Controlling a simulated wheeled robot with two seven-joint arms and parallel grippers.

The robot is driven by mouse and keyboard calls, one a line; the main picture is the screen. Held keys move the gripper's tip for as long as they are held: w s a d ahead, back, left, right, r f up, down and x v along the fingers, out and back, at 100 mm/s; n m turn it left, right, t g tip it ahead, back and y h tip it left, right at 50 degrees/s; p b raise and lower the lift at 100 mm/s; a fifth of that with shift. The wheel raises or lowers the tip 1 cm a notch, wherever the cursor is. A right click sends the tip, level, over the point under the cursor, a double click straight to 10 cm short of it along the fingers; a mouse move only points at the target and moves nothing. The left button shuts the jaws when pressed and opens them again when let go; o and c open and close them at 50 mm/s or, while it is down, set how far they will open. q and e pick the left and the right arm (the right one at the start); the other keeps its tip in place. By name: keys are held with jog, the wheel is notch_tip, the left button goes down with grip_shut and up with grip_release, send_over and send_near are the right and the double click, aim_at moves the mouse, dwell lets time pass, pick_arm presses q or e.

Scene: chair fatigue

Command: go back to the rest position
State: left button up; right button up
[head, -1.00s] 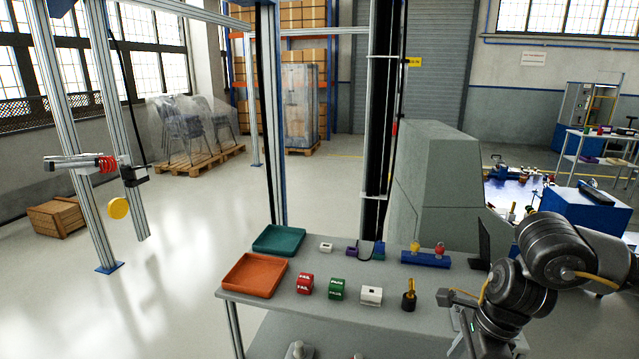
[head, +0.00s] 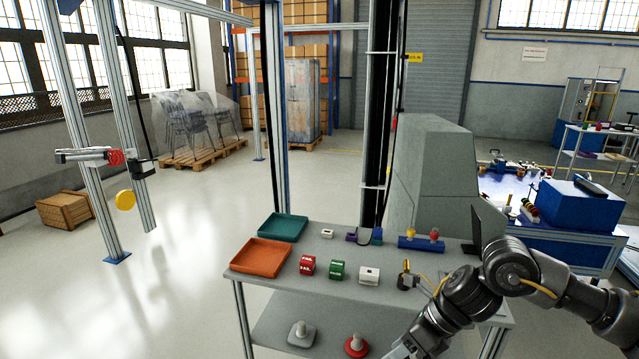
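My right arm comes in from the right and reaches over the right part of the grey table (head: 345,257). It bends down, and its hand end (head: 405,350) is at the bottom edge of the head view, in front of the table. The fingers are cut off or too small to make out, so I cannot tell whether they are open or hold anything. My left arm and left gripper are out of view.
The table holds an orange tray (head: 260,258), a teal tray (head: 282,228), a red block (head: 308,265), a green block (head: 338,269), a white block (head: 369,275) and a blue holder (head: 421,244). A lower shelf holds two knobbed pieces. Open floor lies left.

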jog(key=w+a+f+m+t+y, duration=0.35)
jog(key=w+a+f+m, duration=0.4)
jog(key=f+m, duration=0.4)
jog(key=s+d+f+m+t+h, duration=0.1)
jog(key=s+d+f+m+t, duration=0.15)
jog(key=f+m, duration=0.7)
jog(key=s+d+f+m+t+h, duration=0.15)
jog(key=d+f+m, duration=0.4)
jog(key=f, duration=0.75)
jog(key=s+d+f+m+g+h, duration=0.1)
jog(key=s+d+f+m+h, duration=0.15)
jog(key=s+f+m, duration=0.45)
jog(key=s+d+f+m+g+h, duration=0.2)
jog(key=s+d+f+m, duration=0.1)
jog(key=s+f, duration=0.8)
jog(key=s+d+f+m+g+h, duration=0.1)
jog(key=s+d+f+m, duration=0.1)
jog(key=s, duration=0.8)
jog(key=s+d+f+m+g+h, duration=0.1)
jog(key=s+d+f+m+g, duration=0.1)
jog(key=s, duration=0.7)
jog(key=s+d+f+m+g+h, duration=0.1)
jog(key=s+d+f+m, duration=0.1)
jog(key=s, duration=0.8)
notch_tip(320, 180, down, 2)
jog(key=shift+s+f+m, duration=0.15)
jog(key=shift+s+m, duration=0.2)
jog(key=shift+m, duration=0.1)
jog(key=shift+a, duration=0.1)
